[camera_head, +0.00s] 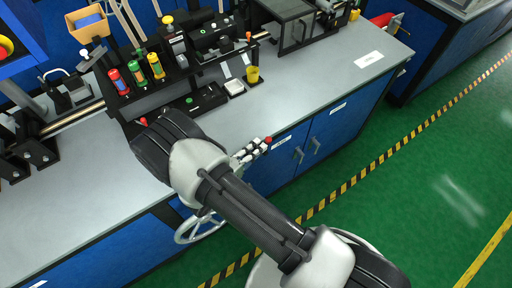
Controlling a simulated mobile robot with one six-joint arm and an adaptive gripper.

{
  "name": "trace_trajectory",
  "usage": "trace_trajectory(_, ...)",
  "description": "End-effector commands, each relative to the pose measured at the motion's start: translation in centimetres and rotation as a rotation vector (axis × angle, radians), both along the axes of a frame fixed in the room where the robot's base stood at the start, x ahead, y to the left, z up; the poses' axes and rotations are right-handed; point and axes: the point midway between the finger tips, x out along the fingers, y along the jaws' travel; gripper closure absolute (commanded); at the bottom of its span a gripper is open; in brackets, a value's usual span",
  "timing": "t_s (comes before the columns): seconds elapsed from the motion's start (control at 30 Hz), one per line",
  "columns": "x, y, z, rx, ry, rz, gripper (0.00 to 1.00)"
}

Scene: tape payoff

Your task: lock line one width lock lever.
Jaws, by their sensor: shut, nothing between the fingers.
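I cannot tell for certain which part is the line one width lock lever. A black machine unit (215,38) stands at the back of the grey bench, with an orange-tipped upright lever (249,37) at its right end. A yellow knob (167,19) tops a post to its left. A red knob (143,121) shows just beyond my arm's bend. My arm crosses from the lower right to the bench's front edge.
A black-and-white part with a red tip (250,152) and a white handwheel (187,234) show beside my arm. Green floor is clear at right.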

Motion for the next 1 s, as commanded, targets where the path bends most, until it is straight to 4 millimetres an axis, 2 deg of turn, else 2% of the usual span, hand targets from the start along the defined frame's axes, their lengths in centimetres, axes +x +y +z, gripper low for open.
trace_trajectory(0.67, 0.5, -0.7, 0.5, 0.093, 0.063, -0.001, 1.0)
trace_trajectory(1.0, 1.2, -1.8, 1.2, 0.239, 0.159, -0.003, 1.0)
